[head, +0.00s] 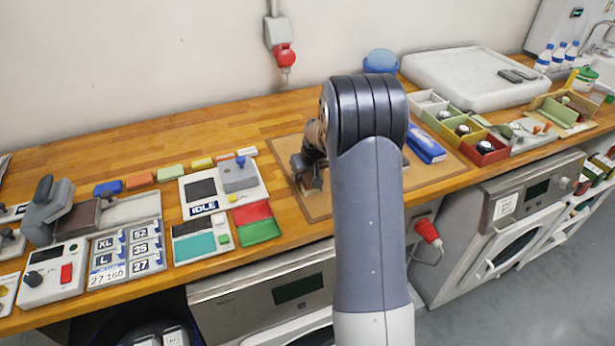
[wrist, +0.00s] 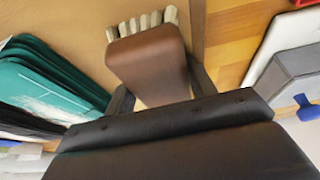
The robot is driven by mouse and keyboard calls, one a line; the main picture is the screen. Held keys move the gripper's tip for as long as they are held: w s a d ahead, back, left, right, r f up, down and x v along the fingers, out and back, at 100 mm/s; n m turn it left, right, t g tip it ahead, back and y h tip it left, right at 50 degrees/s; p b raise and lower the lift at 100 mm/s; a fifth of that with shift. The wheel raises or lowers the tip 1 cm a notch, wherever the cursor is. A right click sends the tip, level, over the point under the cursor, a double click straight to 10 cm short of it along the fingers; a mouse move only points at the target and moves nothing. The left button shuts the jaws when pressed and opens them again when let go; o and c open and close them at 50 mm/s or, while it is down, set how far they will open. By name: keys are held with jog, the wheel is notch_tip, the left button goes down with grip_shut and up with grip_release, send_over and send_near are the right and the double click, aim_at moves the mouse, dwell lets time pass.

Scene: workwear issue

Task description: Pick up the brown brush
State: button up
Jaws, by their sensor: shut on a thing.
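The brown brush (wrist: 148,55) shows in the wrist view, with a smooth brown back and pale bristle tufts along its far edge. My gripper (wrist: 158,78) is shut on it, with one dark finger at each side of the brown body. In the head view my gripper (head: 308,178) is low over the tan board (head: 320,212) on the wooden counter. I cannot make out the brush in the head view. Whether the brush still touches the board is not clear.
A stack of teal-green items (wrist: 45,78) lies left of the brush in the wrist view. In the head view, a grey-and-white device (head: 225,182) stands left of my gripper, and a blue box (head: 425,148) lies right of my arm. The back left counter is clear.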

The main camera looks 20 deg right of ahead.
jog(key=shift+r, duration=0.15)
jog(key=shift+c, duration=0.3)
jog(key=shift+r+p, duration=0.2)
jog(key=shift+p, duration=0.35)
notch_tip(320, 180, up, 10)
jog(key=shift+f+b, duration=0.1)
jog(key=shift+b, duration=0.8)
jog(key=o, duration=0.4)
jog(key=shift+c, duration=1.4)
